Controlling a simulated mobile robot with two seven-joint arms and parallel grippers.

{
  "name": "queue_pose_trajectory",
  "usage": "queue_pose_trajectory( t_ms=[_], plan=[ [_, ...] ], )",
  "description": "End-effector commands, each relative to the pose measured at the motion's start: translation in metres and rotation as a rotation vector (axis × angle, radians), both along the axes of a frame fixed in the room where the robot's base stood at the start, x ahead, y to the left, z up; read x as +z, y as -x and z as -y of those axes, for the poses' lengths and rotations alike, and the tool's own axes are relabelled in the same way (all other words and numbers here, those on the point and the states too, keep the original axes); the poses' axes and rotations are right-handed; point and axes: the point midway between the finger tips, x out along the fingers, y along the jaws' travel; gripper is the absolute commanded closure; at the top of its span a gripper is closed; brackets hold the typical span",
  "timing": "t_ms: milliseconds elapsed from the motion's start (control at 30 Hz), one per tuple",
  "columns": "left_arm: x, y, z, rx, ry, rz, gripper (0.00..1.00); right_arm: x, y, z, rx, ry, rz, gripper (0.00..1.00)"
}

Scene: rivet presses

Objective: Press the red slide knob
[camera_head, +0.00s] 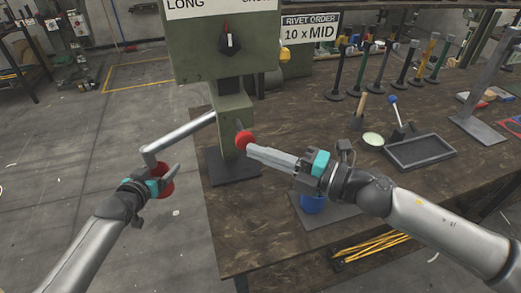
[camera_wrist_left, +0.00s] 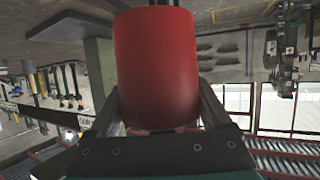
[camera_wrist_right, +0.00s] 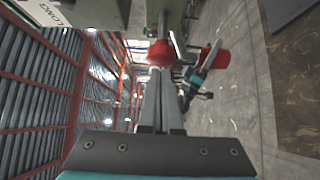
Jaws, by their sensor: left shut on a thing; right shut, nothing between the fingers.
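The red slide knob (camera_head: 244,140) sits on the front of the green press column (camera_head: 235,112). It also shows in the right wrist view (camera_wrist_right: 161,53), just past the fingertips. My right gripper (camera_head: 252,152) is shut and empty, its fingertips pointing at the knob and very close to it; I cannot tell whether they touch. My left gripper (camera_head: 168,178) is shut on the red lever handle (camera_head: 166,188) at the end of the press's grey lever (camera_head: 180,138). That handle fills the middle of the left wrist view (camera_wrist_left: 157,70), between the fingers.
A yellow knob (camera_head: 285,54) sits on the press's right side. Open floor lies left.

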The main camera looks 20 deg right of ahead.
Motion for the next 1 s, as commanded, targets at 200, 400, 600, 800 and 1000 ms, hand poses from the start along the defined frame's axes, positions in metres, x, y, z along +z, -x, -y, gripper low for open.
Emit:
queue_pose_trajectory(
  t_ms=[200,400,600,800,1000],
  plan=[
    [0.0,0.0,0.0,0.0,0.0,0.001,0.73,0.0,-0.006,0.0,0.001,0.0,0.0,1.0],
    [0.0,0.0,0.0,0.0,0.0,0.001,0.73,0.0,-0.006,0.0,0.001,0.0,0.0,1.0],
    [0.0,0.0,0.0,0.0,0.0,0.001,0.73,0.0,-0.009,0.0,0.0,0.0,0.001,1.0],
    [0.0,0.0,0.0,0.0,0.0,0.001,0.73,0.0,-0.028,0.0,0.0,-0.001,0.003,1.0],
    [0.0,0.0,0.0,0.0,0.0,0.001,0.73,0.001,-0.044,0.0,-0.001,-0.001,0.002,1.0]
  ],
)
